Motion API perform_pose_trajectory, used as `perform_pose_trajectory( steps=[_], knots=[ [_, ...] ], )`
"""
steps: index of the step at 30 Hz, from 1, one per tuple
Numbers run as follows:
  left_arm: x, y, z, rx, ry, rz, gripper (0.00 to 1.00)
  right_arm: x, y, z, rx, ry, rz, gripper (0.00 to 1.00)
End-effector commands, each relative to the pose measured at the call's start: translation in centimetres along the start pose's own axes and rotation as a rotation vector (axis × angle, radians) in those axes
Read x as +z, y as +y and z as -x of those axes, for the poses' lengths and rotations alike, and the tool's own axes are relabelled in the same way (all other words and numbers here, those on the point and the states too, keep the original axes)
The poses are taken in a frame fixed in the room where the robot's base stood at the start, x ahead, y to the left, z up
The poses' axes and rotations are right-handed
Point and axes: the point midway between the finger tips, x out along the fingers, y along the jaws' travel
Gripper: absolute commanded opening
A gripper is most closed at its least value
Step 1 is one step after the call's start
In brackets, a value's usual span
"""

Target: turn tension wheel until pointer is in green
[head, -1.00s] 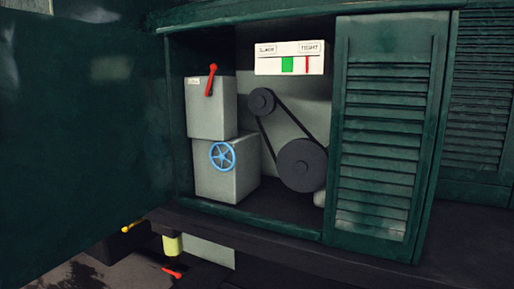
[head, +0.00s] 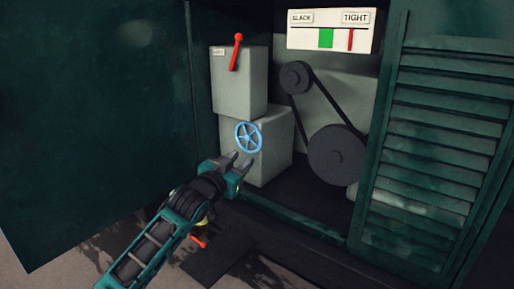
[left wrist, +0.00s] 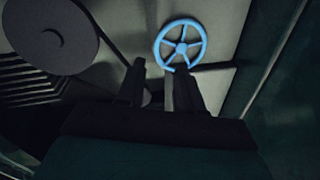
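The blue spoked tension wheel (head: 248,137) is on the front of the lower grey box (head: 272,158) in the cabinet. It also shows in the left wrist view (left wrist: 181,46), just past my fingertips. The gauge (head: 306,41) above has SLACK at left and TIGHT at right. Its red pointer (head: 350,40) stands right of the green band (head: 326,38), on the tight side. My left gripper (head: 238,163) is just below and in front of the wheel, fingers apart and empty; it also shows in the left wrist view (left wrist: 154,82). I cannot tell whether it touches the rim. My right gripper is out of view.
A red lever (head: 236,51) is on the upper grey box (head: 238,88). Right of the boxes, a belt joins a small pulley (head: 296,77) and a large pulley (head: 338,155). A louvred door (head: 440,140) bounds the opening at right, a dark green panel (head: 95,110) at left.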

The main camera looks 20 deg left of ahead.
Motion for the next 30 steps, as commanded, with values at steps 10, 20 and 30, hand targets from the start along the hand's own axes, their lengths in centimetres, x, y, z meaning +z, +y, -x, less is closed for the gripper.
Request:
perform_pose_trajectory(
  steps=[10, 20, 30],
  knots=[
    [-0.1, 0.1, -5.5, 0.001, 0.001, -0.001, 0.36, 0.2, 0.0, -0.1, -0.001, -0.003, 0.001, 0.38],
    [0.0, 0.1, -8.6, 0.001, 0.001, 0.000, 0.36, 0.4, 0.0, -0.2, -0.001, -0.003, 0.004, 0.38],
    [0.0, 0.1, -9.0, 0.001, 0.000, -0.001, 0.36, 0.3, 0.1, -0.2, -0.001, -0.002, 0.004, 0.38]
  ],
)
